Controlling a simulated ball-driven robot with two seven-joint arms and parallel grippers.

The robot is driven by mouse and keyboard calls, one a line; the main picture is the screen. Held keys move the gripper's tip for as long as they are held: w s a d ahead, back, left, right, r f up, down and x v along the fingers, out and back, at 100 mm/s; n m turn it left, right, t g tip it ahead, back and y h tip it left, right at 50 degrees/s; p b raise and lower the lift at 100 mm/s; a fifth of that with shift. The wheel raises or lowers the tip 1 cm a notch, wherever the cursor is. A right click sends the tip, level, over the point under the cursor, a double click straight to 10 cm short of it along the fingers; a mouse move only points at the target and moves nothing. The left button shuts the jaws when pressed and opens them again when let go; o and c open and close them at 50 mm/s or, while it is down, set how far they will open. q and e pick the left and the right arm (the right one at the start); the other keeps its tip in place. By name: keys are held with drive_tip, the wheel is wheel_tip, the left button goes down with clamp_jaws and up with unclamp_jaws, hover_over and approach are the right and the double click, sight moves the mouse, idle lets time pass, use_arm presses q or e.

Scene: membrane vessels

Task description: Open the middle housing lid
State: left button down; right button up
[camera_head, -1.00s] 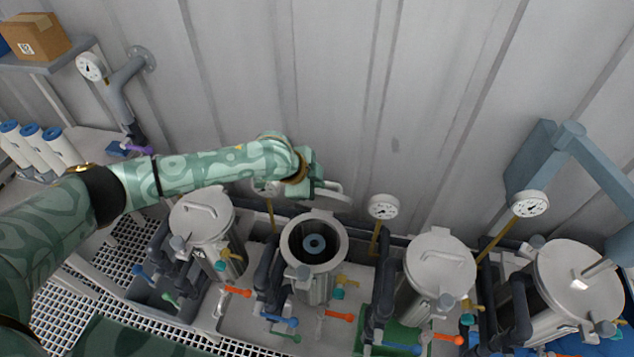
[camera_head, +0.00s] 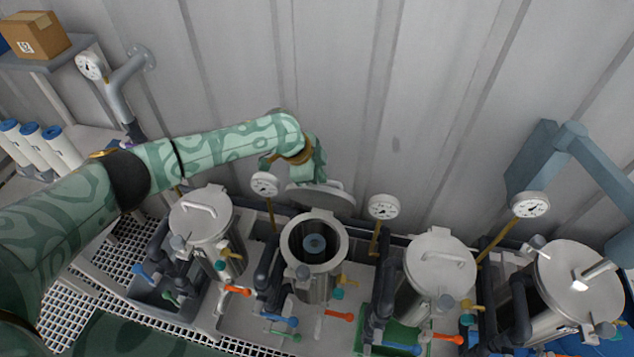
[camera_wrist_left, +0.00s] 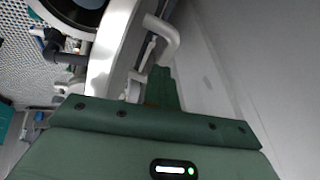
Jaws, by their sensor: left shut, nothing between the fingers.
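My right gripper is not in view.
Closed housings stand left (camera_head: 202,218) and right (camera_head: 440,262), with a larger vessel (camera_head: 580,285) at far right. Pressure gauges (camera_head: 383,207) and coloured valve levers surround them. The corrugated wall (camera_head: 420,100) is close behind the lid.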

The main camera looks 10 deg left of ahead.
use_arm(q)
drive_tip(key=shift+w+f+g+b, duration=0.25)
drive_tip(key=shift+w+g+b, duration=0.15)
drive_tip(key=shift+w+b, duration=0.2)
drive_tip(key=shift+w+f+n+g+b, duration=0.25)
drive_tip(key=shift+w+g+b, duration=0.6)
drive_tip(key=shift+b, duration=1.2)
drive_tip(key=shift+w+f+n+g+b, duration=0.1)
drive_tip(key=shift+w+f+g+b, duration=0.25)
drive_tip(key=shift+w+b, duration=1.3)
drive_tip(key=shift+s+r+b, duration=0.1)
drive_tip(key=shift+s+b, duration=0.2)
